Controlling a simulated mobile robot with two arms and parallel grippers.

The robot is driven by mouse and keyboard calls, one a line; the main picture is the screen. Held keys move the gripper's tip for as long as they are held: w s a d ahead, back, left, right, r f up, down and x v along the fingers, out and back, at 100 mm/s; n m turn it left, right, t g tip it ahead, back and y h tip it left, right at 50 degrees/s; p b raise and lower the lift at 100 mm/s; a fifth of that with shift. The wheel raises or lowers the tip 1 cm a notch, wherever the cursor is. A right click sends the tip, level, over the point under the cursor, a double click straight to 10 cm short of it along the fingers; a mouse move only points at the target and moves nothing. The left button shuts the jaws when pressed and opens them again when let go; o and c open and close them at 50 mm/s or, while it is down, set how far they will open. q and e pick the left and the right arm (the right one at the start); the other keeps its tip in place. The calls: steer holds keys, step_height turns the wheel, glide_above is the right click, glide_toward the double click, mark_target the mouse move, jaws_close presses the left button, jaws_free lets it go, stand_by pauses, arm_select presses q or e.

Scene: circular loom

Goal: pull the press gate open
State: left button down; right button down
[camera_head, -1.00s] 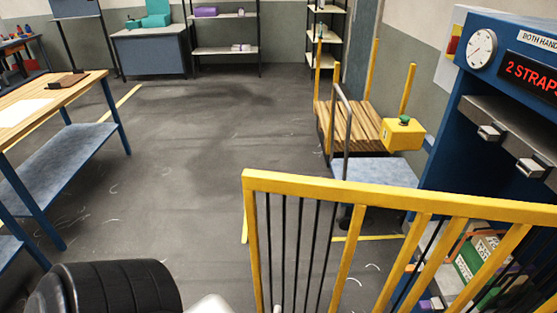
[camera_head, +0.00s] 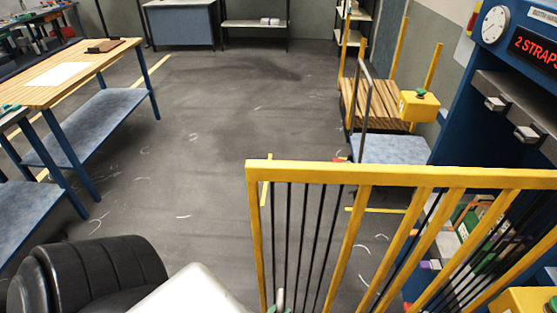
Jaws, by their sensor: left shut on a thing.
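The yellow press gate (camera_head: 360,175), with thin black bars, crosses the lower right in the head view. Its free left end reaches out over the floor, clear of the blue press (camera_head: 465,105). The hinge side is out of view. My left gripper (camera_head: 279,302) shows only as a small grey part at the bottom edge, by the gate's lower left bars. It is shut on the gate, though the exact grip is cut off by the frame. My right gripper is not in view.
A wooden-topped workbench (camera_head: 118,47) stands at left. A slatted wooden platform (camera_head: 378,105) and a yellow box with a green button (camera_head: 418,105) stand behind the gate, beside the press. The grey floor between bench and gate is clear.

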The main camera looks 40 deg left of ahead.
arm_select(q)
steer(key=c, duration=1.2)
jaws_free()
steer(key=shift+c, duration=0.2)
steer(key=shift+o, duration=0.8)
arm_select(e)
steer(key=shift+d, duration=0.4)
arm_select(q)
steer(key=s+d+b, duration=0.1)
steer(key=s+b, duration=0.1)
steer(key=s, duration=0.8)
steer(key=shift+s+b, duration=0.3)
steer(key=shift+s, duration=0.05)
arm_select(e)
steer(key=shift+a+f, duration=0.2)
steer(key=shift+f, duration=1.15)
